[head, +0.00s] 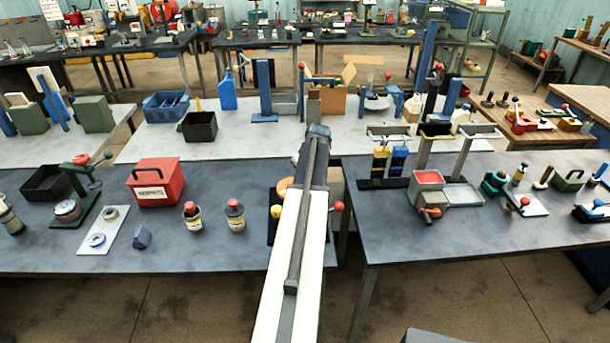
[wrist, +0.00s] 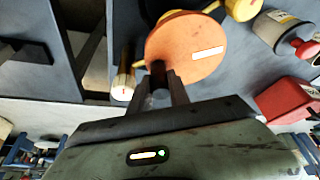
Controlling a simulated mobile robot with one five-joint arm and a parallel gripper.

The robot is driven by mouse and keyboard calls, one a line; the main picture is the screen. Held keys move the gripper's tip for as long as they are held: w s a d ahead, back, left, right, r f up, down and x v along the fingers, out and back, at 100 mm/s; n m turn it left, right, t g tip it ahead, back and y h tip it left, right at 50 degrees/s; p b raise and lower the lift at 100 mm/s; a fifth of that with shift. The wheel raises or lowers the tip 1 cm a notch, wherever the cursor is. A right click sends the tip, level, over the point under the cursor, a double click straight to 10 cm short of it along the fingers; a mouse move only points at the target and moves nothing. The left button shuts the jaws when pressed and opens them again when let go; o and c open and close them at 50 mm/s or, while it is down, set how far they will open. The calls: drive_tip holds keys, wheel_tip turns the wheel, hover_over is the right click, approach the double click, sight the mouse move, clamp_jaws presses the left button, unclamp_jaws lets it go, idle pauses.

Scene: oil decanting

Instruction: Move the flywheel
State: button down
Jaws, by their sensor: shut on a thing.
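The flywheel is an orange disc (wrist: 188,45) with a white label, in the upper middle of the wrist view. My gripper (wrist: 163,78) reaches up to the disc's near edge, with its dark fingers close together and shut on the flywheel there. In the head view the orange flywheel (head: 284,187) shows only partly, left of my arm, at a dark stand on the front left table. My arm hides the rest of it and the gripper in that view.
A brass-coloured cylinder (wrist: 123,85) stands close left of the disc. A yellow knob (wrist: 243,8) is beyond it. Two red-capped bottles (head: 235,214) and a red box (head: 155,182) stand to the left. A gap separates this table from the right table (head: 400,235).

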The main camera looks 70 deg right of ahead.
sight(287, 180)
drive_tip(key=n, duration=0.1)
drive_tip(key=w+n+y, duration=0.1)
drive_tip(key=n, duration=0.1)
drive_tip(key=shift+w+d+t, duration=0.15)
drive_tip(key=shift+d+t, duration=0.15)
drive_tip(key=shift+t, duration=0.1)
drive_tip(key=n, duration=0.1)
drive_tip(key=w+n+y, duration=0.1)
drive_tip(key=n, duration=0.1)
drive_tip(key=shift+w+d+n, duration=0.15)
drive_tip(key=shift+d+n, duration=0.05)
drive_tip(key=shift+n, duration=0.1)
drive_tip(key=n, duration=0.1)
drive_tip(key=w+n+y, duration=0.1)
drive_tip(key=shift+n, duration=0.3)
drive_tip(key=shift+w+a+n+y, duration=0.1)
drive_tip(key=shift+w+n+y, duration=0.25)
drive_tip(key=shift+n, duration=0.45)
drive_tip(key=shift+w+a+n+y, duration=0.15)
drive_tip(key=shift+n+y, duration=0.3)
drive_tip(key=shift+n, duration=0.35)
drive_tip(key=shift+d, duration=0.1)
drive_tip(key=c, duration=1.2)
unclamp_jaws()
drive_tip(key=shift+f, duration=0.1)
drive_tip(key=shift+c, duration=0.2)
